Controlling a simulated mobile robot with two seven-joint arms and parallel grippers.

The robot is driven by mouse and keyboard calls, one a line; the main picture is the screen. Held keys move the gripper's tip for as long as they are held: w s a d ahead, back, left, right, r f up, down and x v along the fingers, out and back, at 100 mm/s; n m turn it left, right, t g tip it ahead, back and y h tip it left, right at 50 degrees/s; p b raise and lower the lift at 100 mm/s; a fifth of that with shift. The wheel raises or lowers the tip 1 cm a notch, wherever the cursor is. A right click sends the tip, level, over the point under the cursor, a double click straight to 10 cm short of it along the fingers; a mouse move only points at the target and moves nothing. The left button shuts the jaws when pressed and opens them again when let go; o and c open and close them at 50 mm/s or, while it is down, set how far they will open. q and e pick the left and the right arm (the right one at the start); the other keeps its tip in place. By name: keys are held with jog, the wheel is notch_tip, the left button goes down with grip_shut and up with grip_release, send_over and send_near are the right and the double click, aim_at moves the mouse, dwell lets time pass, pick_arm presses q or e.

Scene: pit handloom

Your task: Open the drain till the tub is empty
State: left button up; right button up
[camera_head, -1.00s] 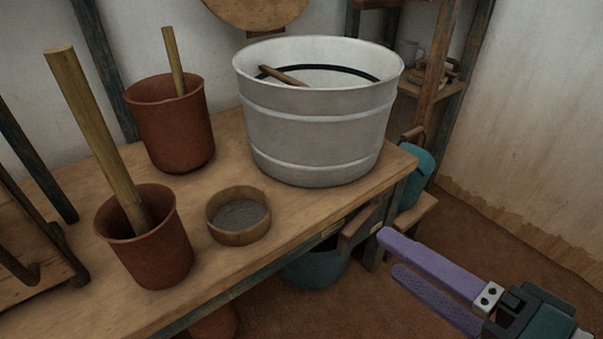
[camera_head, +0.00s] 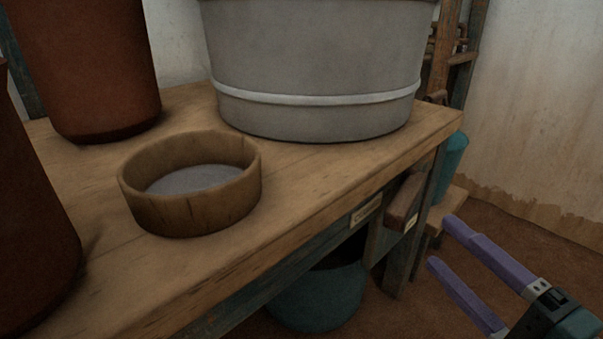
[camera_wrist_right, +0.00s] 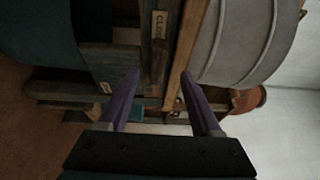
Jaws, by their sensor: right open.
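The grey metal tub (camera_head: 315,70) stands on the wooden table (camera_head: 290,185). Its rim and inside are out of view now, so its contents are hidden. A brown wooden lever-like piece (camera_head: 404,200) juts out below the table edge, with small pale labels near it. In the right wrist view one label (camera_wrist_right: 158,24) reads roughly "CLOSE", partly unclear. A dark teal bucket (camera_head: 318,300) stands on the floor beneath. My right gripper (camera_head: 440,241) is open and empty, to the right of the lever piece and apart from it in the head view. My left gripper is out of view.
A teal vessel (camera_head: 455,155) sits on a low wooden stand (camera_head: 450,205) at right. The floor at lower right is clear.

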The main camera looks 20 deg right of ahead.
aim_at(410, 212)
jog(key=w+b, duration=0.2)
jog(key=w, duration=0.6)
jog(key=shift+w, duration=0.1)
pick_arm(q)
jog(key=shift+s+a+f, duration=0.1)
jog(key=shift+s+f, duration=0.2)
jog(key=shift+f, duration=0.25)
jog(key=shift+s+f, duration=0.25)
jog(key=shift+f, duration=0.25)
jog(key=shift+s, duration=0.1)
pick_arm(e)
jog(key=shift+s, duration=0.2)
jog(key=shift+c, duration=0.4)
jog(key=shift+w, duration=0.1)
jog(key=c, duration=0.9)
grip_shut()
